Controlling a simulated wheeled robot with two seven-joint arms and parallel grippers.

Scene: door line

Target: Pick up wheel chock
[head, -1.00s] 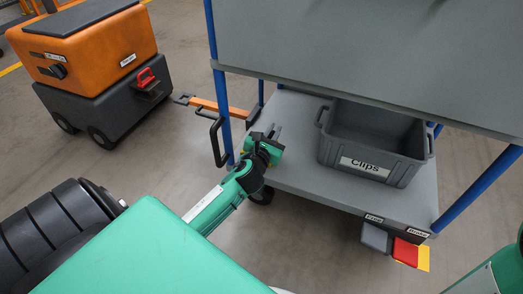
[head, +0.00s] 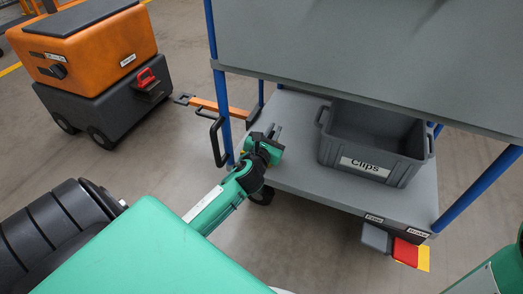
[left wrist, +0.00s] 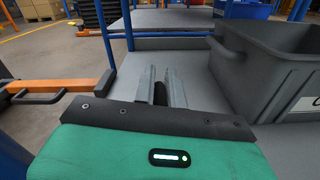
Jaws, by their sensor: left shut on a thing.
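My left gripper (head: 274,132) reaches over the lower shelf of the cart, near its left blue post. Its two grey fingers (left wrist: 161,86) are shut on a dark thing (left wrist: 161,93), of which only a small part shows between them in the left wrist view. It may be the wheel chock, but its shape is mostly hidden by the gripper. No other chock can be made out for certain. My right gripper is out of view.
A grey Clips bin (head: 370,145) stands on the lower shelf (head: 300,185), right of my left gripper. The upper deck (head: 370,55) overhangs it. Blue posts (head: 222,120) and a black handle (head: 217,142) are close by. An orange tug (head: 95,65) stands left. Pedals (head: 405,252) sit at the front right.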

